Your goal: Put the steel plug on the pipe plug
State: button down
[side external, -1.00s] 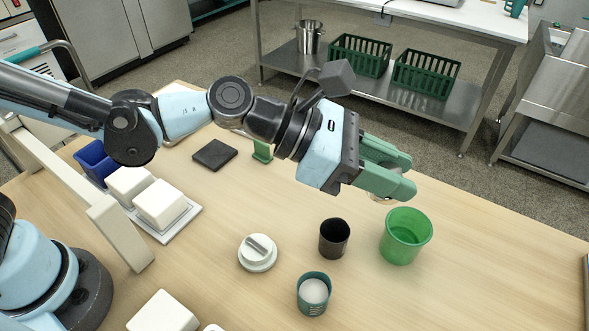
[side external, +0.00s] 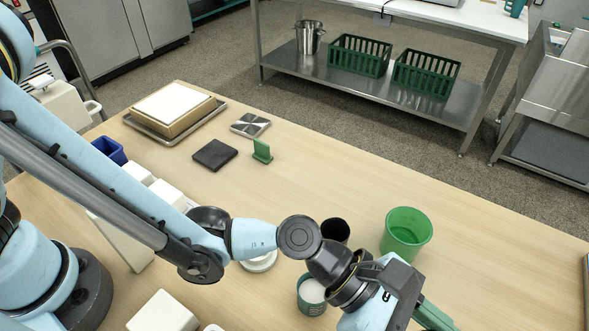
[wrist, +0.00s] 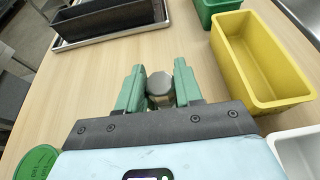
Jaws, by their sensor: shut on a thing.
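My gripper (wrist: 159,76) is shut on a small grey round-topped piece, which looks like the steel plug (wrist: 160,84), held between its green fingers above the table. In the side external view only part of my gripper (side external: 432,317) shows at the bottom edge, and the plug is out of sight there. A pale round cap (side external: 262,264), possibly the pipe plug, sits on the table to the left, away from my gripper. My arm hides most of it. I cannot confirm which thing is the pipe plug.
A green cup (side external: 406,234), a dark cup (side external: 336,230) and a teal cup with white contents (side external: 310,293) stand near my arm.

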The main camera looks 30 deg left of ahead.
send_over(421, 329)
notch_tip(421, 329, down, 4)
jog(key=shift+r, duration=0.2)
jog(key=shift+f, duration=2.05)
jog(key=shift+f, duration=0.15)
jog(key=c, duration=0.7)
grip_release()
jog(key=shift+c, duration=0.2)
